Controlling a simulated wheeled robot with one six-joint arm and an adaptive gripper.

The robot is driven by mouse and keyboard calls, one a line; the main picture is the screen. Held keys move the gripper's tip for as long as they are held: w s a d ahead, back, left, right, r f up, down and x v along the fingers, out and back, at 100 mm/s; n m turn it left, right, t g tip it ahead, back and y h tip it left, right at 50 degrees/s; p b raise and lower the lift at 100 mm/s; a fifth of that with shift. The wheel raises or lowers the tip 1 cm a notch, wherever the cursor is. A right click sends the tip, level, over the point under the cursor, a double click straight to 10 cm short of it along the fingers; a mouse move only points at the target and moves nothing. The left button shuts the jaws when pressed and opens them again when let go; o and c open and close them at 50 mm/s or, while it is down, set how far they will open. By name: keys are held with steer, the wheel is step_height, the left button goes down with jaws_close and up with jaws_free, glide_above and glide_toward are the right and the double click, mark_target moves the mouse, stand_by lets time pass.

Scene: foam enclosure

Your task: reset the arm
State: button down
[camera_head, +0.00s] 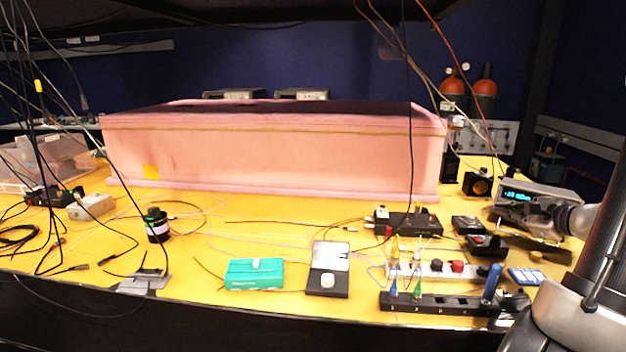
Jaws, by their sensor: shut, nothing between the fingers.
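My arm stands at the right edge, and its pale rounded wrist joint shows beside the meter. My gripper (503,217) points left from that joint, in front of the meter, low over the right end of the yellow bench (290,215). It is small and dark here, and its fingertips are hard to make out. It is shut, and I see nothing held in it. The pink foam enclosure (270,155) stands on the back of the bench, well to the left of my gripper.
The meter (541,196) with a lit display is close behind my gripper. Small black boxes (486,245) and a power strip (440,303) lie in front and to the left. A teal box (254,273) lies near the front edge. Cables hang from above.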

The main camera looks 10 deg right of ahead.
steer(key=s+a+r+n+g+y, duration=0.2)
steer(key=s+a+n+g, duration=0.4)
steer(key=a, duration=0.5)
steer(key=s+a+r+n+g+y, duration=0.2)
steer(key=s+a+n, duration=0.2)
steer(key=a+n, duration=0.5)
steer(key=s+r+n+g+h, duration=0.1)
steer(key=s+r+n+h, duration=0.4)
steer(key=s+n, duration=0.4)
steer(key=shift+s+r+g+h, duration=0.15)
steer(key=shift+s+g+h, duration=0.15)
steer(key=shift+s+h, duration=0.65)
steer(key=shift+s+y, duration=0.2)
steer(key=shift+y, duration=0.05)
